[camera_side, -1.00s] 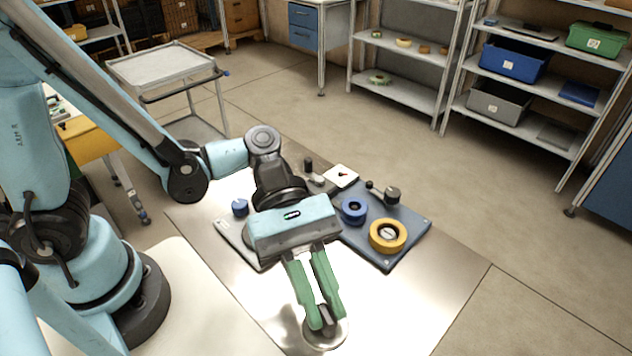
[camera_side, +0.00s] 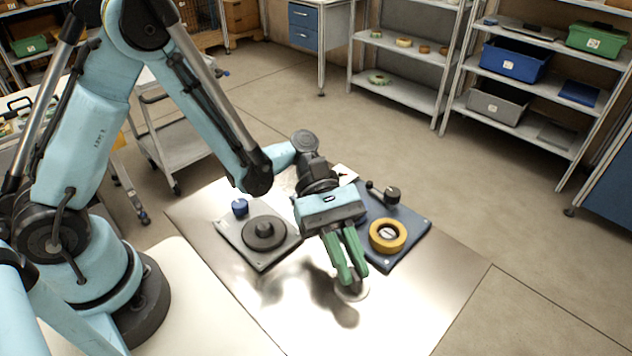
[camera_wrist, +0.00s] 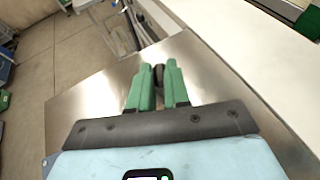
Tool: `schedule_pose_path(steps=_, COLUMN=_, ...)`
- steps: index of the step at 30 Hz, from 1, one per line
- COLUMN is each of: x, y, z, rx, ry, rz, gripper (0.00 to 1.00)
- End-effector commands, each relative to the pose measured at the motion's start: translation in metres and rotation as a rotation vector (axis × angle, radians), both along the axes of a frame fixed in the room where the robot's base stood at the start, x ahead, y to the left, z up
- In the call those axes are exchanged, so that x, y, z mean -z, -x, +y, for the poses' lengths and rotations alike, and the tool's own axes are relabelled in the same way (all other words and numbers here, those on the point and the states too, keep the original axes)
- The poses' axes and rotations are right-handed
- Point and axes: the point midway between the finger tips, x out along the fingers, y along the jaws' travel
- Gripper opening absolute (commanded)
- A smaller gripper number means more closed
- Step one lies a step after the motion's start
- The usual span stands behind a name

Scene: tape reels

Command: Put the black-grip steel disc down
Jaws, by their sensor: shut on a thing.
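My gripper (camera_side: 353,278) is shut on the black grip of the steel disc (camera_side: 352,294), low over the front part of the shiny metal table (camera_side: 430,290). In the wrist view the green fingers (camera_wrist: 158,88) close on the black grip (camera_wrist: 158,73); the disc itself is hidden there.
Right of my gripper, a dark blue plate (camera_side: 418,226) carries a yellow reel (camera_side: 388,236) and a black knobbed piece (camera_side: 392,195). At left, a grey plate (camera_side: 262,263) holds a dark round disc (camera_side: 264,232) and a blue knob (camera_side: 240,207). The table's front right is clear.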

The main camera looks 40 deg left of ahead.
Motion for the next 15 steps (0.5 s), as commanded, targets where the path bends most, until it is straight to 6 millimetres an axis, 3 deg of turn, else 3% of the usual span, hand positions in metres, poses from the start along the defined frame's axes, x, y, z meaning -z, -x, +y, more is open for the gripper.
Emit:
schedule_pose_path(steps=5, x=0.007, y=-0.004, z=0.002, rx=0.001, ry=0.001, rz=0.000, gripper=0.00)
schedule_pose_path(steps=15, x=0.040, y=-0.004, z=0.001, rx=0.001, ry=0.001, rz=0.001, gripper=0.00)
